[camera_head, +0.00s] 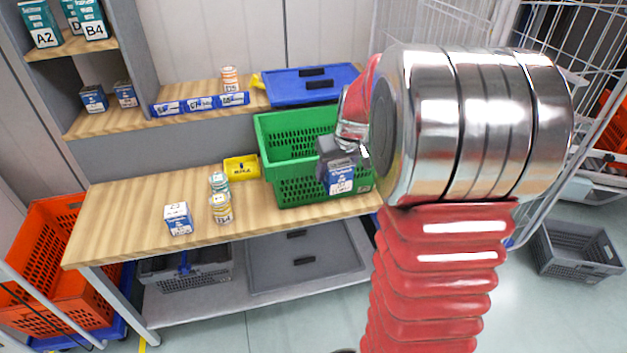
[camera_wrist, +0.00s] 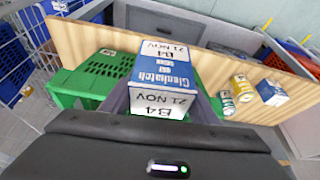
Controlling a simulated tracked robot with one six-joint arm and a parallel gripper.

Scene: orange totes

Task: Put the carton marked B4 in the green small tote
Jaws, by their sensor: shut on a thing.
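My gripper (camera_head: 338,152) is shut on a blue and white carton (camera_head: 341,180). In the wrist view the carton (camera_wrist: 165,72) reads "Glenhatch", B4 and 21 NOV, and sits between the fingers. The green small tote (camera_head: 285,125) stands on the wooden bench. In the head view the carton overlaps the tote's front right part; its exact height and depth against the rim cannot be told. In the wrist view the green tote (camera_wrist: 97,75) shows left of and behind the carton. The tote's floor is mostly hidden.
A teal carton on the upper shelf also reads B4 (camera_head: 94,31), beside one marked A2 (camera_head: 43,38). A small yellow bin (camera_head: 241,168), cans (camera_head: 220,208) and a blue carton (camera_head: 178,219) stand left of the tote.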

